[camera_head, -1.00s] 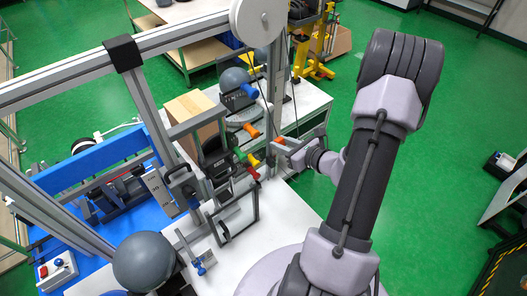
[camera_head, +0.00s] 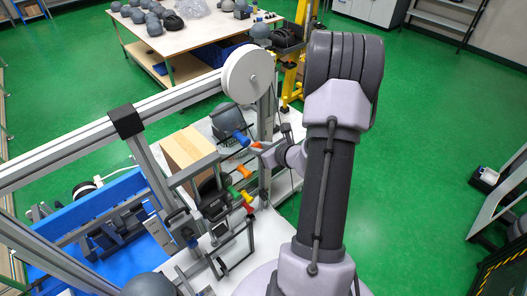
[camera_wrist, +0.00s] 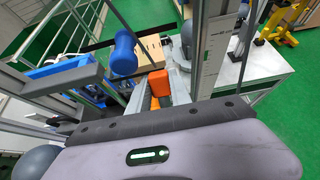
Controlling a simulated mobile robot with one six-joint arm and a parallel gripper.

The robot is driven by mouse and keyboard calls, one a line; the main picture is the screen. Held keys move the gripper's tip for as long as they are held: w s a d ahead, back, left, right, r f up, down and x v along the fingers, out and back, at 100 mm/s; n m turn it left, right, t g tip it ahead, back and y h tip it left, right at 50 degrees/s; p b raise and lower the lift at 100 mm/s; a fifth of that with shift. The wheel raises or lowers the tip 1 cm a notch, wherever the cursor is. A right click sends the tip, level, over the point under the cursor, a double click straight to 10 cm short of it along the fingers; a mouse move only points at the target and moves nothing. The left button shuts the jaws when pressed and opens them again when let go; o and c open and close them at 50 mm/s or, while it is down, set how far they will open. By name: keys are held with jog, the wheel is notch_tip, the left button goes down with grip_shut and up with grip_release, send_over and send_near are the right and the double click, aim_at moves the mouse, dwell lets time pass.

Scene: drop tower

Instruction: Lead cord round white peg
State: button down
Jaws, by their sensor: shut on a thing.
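My gripper (camera_head: 261,150) is shut on a small orange piece (camera_head: 256,144), just right of the blue peg (camera_head: 240,138) in the head view. The orange peg (camera_head: 244,172) is lower, with green (camera_head: 233,191), yellow (camera_head: 246,197) and red (camera_head: 249,208) pegs below it. In the wrist view the blue peg (camera_wrist: 122,52) is left of an orange thing (camera_wrist: 158,83); I cannot tell if that is the peg or the held piece. Thin dark cord-like lines show near the tower; the cord's full path is unclear. I cannot make out a white peg.
A large white wheel (camera_head: 246,76) tops the metal frame, above my gripper. A dark-jointed rail (camera_head: 126,122) runs left from it. A cardboard-brown box (camera_head: 187,149) stands behind the pegs. A grey upright with a scale (camera_wrist: 215,45) is close by in the wrist view.

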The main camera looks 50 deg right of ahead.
jog(key=shift+w+d+r, duration=0.1)
jog(key=shift+w, duration=0.3)
jog(key=s+d, duration=0.3)
jog(key=s, duration=0.3)
jog(key=shift+s+p, duration=0.15)
jog(key=shift+p, duration=0.25)
jog(key=shift+d, duration=0.1)
